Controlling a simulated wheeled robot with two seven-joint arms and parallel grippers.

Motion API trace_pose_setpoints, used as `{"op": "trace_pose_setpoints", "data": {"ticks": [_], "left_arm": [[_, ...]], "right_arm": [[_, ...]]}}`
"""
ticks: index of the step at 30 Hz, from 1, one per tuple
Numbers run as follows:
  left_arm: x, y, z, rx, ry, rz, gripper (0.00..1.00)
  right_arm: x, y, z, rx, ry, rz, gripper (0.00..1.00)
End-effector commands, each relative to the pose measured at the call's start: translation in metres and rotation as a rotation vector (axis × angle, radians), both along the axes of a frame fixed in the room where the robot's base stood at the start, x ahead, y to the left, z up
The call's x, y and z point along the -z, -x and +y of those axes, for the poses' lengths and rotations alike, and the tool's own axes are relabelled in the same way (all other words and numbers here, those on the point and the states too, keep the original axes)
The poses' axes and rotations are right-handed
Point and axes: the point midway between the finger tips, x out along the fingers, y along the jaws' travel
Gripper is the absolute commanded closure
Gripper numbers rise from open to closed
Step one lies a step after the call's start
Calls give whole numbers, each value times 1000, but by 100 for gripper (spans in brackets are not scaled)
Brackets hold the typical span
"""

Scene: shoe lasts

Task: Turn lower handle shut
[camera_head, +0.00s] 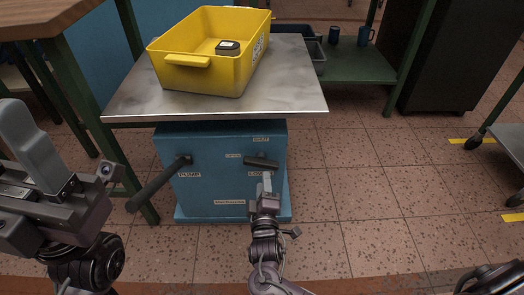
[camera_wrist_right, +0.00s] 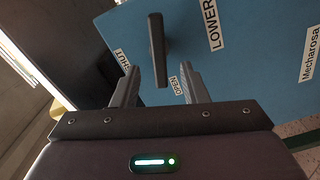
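The lower handle (camera_head: 262,162) is a dark bar on the front of a blue box (camera_head: 225,190). It lies nearly level, its left end near the OPEN label (camera_head: 232,155); the SHUT label (camera_head: 261,140) is above it. In the right wrist view the handle (camera_wrist_right: 157,45) stands upright, its near end between my fingertips in the picture, with a gap on both sides. My right gripper (camera_head: 266,180) is open in front of it; in the wrist view it (camera_wrist_right: 160,85) shows both fingers apart. My left gripper (camera_head: 30,140) is at the far left; its opening is unclear.
A long dark pump handle (camera_head: 158,184) sticks out at the box's left. A metal tabletop (camera_head: 290,85) overhangs the box and carries a yellow crate (camera_head: 205,75) with a dark object inside. Tiled floor (camera_head: 350,200) is clear to the right.

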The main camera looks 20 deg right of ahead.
Motion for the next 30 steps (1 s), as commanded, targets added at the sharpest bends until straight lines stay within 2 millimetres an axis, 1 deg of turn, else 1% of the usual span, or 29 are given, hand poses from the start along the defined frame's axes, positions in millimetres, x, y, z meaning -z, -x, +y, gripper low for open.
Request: {"op": "trace_pose_setpoints", "data": {"ticks": [4,8,12,16,21,28,30], "left_arm": [[4,2,0,1,2,-13,50],[8,3,0,0,3,-26,50],[6,4,-2,0,0,-53,50],[2,6,-3,0,-2,-73,50],[-2,7,-4,0,-4,-84,50],[-3,7,-4,0,-5,-83,50],[-3,7,-4,0,-5,-83,50]], "right_arm": [[2,-10,-3,0,7,-5,60],[2,-29,-9,0,6,-7,60],[3,-51,-15,2,5,-6,60],[2,-66,-19,0,4,-4,60],[1,-74,-21,0,3,-1,60],[0,-75,-21,0,3,-1,60],[0,-75,-21,0,3,-1,69]]}}
